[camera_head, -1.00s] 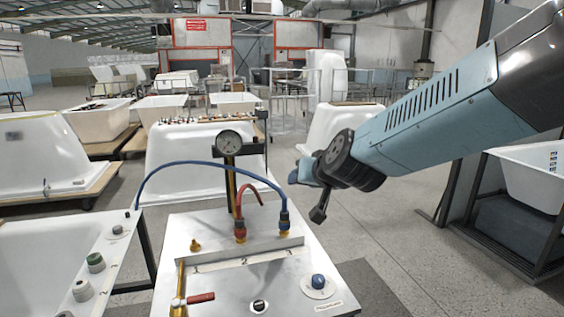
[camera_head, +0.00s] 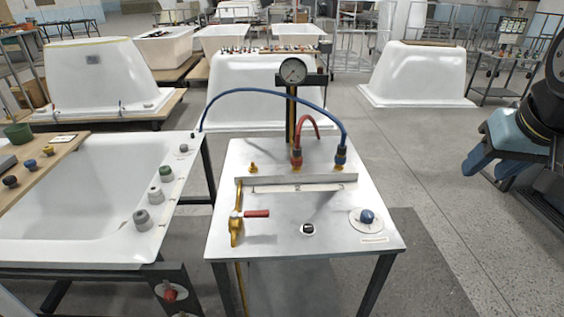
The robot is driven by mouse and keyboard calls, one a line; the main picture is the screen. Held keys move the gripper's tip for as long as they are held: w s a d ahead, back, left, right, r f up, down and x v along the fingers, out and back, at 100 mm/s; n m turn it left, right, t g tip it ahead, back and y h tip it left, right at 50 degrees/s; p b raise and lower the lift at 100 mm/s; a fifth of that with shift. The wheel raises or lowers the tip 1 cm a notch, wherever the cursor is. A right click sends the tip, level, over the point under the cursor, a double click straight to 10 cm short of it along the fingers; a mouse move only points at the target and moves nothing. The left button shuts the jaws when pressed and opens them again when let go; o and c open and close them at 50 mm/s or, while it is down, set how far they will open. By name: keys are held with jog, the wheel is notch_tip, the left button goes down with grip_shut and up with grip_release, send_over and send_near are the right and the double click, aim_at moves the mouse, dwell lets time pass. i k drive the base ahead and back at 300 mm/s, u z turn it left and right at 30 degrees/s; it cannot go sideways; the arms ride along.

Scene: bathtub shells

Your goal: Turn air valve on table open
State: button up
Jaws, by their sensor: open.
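The metal table (camera_head: 285,228) stands in the middle of the view. On its left side is a brass valve (camera_head: 237,228) with a red lever handle (camera_head: 256,214) pointing right. A blue round knob (camera_head: 367,216) sits on a white disc at the table's right. Which of these is the air valve is not marked legibly. A pressure gauge (camera_head: 293,71) stands on a post at the back. My gripper (camera_head: 487,165) is at the right edge, open and empty, well apart from the table.
A blue hose (camera_head: 262,91) arches over the table's back, with a red hose (camera_head: 310,118) beside it. A white tub (camera_head: 85,215) with several knobs stands close on the left. Open floor (camera_head: 440,215) lies to the right.

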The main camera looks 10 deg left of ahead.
aim_at(234, 215)
jog(key=z, duration=1.7)
jog(key=i, duration=0.1)
jog(key=u, duration=3.1)
